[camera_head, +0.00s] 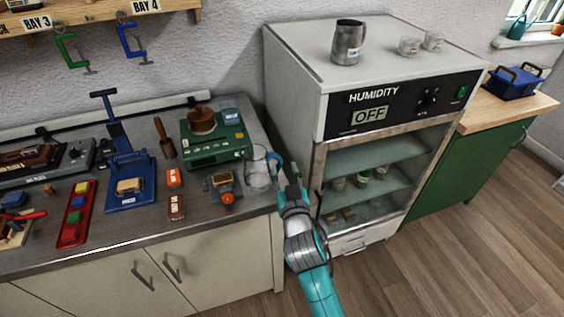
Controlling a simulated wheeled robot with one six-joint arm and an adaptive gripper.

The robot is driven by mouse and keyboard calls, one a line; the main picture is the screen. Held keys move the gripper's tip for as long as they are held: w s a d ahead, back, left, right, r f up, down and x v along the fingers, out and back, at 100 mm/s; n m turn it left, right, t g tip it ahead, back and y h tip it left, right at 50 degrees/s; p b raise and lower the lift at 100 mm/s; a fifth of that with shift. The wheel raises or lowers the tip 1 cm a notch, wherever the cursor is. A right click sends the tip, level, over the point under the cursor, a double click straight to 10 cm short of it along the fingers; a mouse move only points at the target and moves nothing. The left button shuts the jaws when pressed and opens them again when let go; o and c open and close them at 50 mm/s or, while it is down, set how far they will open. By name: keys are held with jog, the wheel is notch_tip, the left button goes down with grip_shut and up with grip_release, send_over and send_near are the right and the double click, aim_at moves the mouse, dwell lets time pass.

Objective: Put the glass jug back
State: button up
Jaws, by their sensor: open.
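The glass jug (257,168) stands upright on the grey worktop (225,232) near its right end. It is clear, with a blue handle (275,162) on its right side. My gripper (289,174) is open, close to the right of the jug by the handle. I cannot tell whether a finger touches the handle. The teal and grey arm reaches up from the bottom of the picture.
A humidity cabinet (306,104) reading OFF stands right of the worktop, close to my gripper. A metal jug (347,42) and two small glasses are on top. A green machine (213,141) and a small device (222,188) sit left of the glass jug.

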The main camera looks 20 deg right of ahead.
jog(key=s+a, duration=0.1)
jog(key=s, duration=0.5)
jog(key=shift+s, duration=0.35)
jog(key=s+f+n+g+y, duration=0.1)
jog(key=s+f, duration=0.5)
jog(key=s, duration=0.4)
jog(key=s+f+n+g+y, duration=0.15)
jog(key=s+f, duration=0.35)
jog(key=s, duration=0.6)
jog(key=d+f+v, duration=0.1)
jog(key=v, duration=1.9)
jog(key=shift+s+d+f+m, duration=0.15)
jog(key=shift+s+f+m, duration=0.15)
jog(key=shift+f+m, duration=0.05)
